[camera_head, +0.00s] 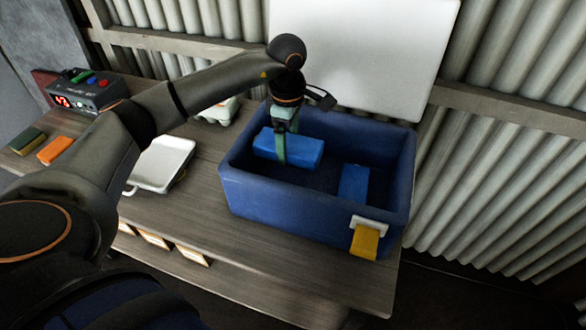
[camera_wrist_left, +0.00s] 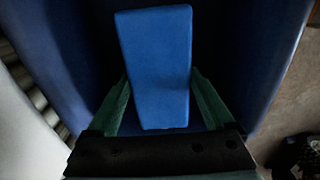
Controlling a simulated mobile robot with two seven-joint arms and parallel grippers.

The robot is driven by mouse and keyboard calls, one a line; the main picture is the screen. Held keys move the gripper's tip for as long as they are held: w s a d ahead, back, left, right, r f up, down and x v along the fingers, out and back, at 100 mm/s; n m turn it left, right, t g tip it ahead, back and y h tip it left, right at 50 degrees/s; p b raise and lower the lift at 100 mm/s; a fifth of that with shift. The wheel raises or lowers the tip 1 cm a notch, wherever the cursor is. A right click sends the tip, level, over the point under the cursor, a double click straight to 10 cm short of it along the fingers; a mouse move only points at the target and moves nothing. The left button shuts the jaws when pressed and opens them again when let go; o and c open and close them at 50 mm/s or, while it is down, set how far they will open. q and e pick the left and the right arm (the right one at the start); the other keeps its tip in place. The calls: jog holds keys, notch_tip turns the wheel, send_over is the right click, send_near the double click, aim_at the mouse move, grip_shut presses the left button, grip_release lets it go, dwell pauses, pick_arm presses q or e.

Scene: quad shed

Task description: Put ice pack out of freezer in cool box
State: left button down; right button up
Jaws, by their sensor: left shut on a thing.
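A blue ice pack (camera_head: 302,150) is held by my left gripper (camera_head: 281,152), inside the open top of the dark blue cool box (camera_head: 270,204). The gripper's green fingers are shut on its sides. In the left wrist view the held ice pack (camera_wrist_left: 155,65) sits between the two fingers (camera_wrist_left: 158,108), with the cool box walls around it. A second blue block (camera_head: 354,184), like an ice pack, lies in the right part of the cool box. I cannot tell whether the held pack touches the box floor. My right gripper is not in view. No freezer is identifiable.
The box stands at the right end of a wooden bench (camera_head: 190,215); a yellow latch (camera_head: 364,241) hangs on its front. A white panel (camera_head: 365,50) rises behind it. Left are a white tray (camera_head: 160,163), a device with a red display (camera_head: 85,92), and orange (camera_head: 55,150) and green (camera_head: 27,140) blocks.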

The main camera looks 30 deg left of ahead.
aim_at(289, 179)
pick_arm(q)
jog(key=shift+w+f, duration=0.1)
jog(key=shift+f, duration=4.6)
grip_release()
notch_tip(289, 179, up, 12)
jog(key=shift+r, duration=0.1)
